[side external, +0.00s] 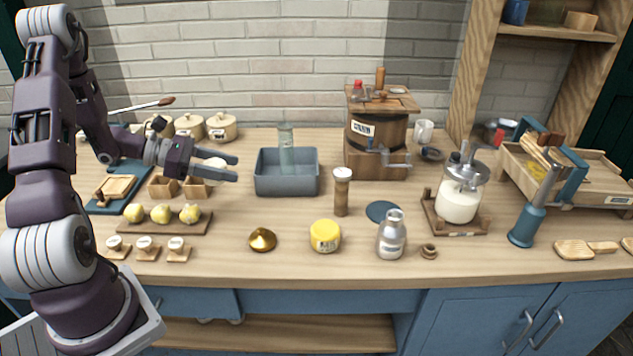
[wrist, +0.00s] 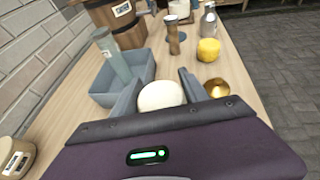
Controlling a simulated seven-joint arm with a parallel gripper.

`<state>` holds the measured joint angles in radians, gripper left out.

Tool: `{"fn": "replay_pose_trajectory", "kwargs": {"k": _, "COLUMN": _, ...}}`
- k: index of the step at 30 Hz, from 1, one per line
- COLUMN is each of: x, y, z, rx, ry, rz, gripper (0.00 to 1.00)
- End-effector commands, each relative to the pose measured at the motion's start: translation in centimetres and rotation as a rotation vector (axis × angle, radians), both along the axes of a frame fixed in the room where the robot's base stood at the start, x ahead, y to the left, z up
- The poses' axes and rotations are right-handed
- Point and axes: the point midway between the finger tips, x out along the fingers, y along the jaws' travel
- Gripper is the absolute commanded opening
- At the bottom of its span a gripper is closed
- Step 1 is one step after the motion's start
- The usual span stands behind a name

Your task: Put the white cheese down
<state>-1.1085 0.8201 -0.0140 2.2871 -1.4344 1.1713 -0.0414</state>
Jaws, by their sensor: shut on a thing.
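The white cheese (wrist: 161,95) is a round pale piece between the two fingers of my gripper (wrist: 160,88) in the wrist view. My gripper is shut on it. In the side external view my gripper (side external: 232,168) is at the left, above the counter, left of the grey basin. There the white cheese (side external: 214,163) shows only partly behind the fingers. From these views I cannot tell how high it is above the counter.
A grey basin (side external: 287,190) holding a tall glassy bottle (side external: 286,150) stands right of my gripper. Small wooden boxes (side external: 163,187) and a board with yellow pieces (side external: 165,225) lie below and left. A brass cone (side external: 262,240) and yellow jar (side external: 325,236) stand in front. Counter between them is bare.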

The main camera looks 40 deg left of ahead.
Motion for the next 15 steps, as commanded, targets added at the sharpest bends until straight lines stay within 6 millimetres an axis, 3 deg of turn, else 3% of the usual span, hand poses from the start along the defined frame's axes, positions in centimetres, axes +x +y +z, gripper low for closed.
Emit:
{"fn": "replay_pose_trajectory", "kwargs": {"k": 3, "x": 0.0, "y": 0.0, "z": -2.7, "rx": -0.003, "ry": 0.001, "rz": 0.000, "gripper": 0.08}}
{"fn": "replay_pose_trajectory", "kwargs": {"k": 7, "x": 1.2, "y": 1.3, "z": -3.5, "rx": 0.004, "ry": -0.004, "rz": -0.001, "gripper": 0.08}}
{"fn": "replay_pose_trajectory", "kwargs": {"k": 15, "x": 7.5, "y": 7.7, "z": -3.6, "rx": 0.005, "ry": -0.004, "rz": -0.003, "gripper": 0.08}}
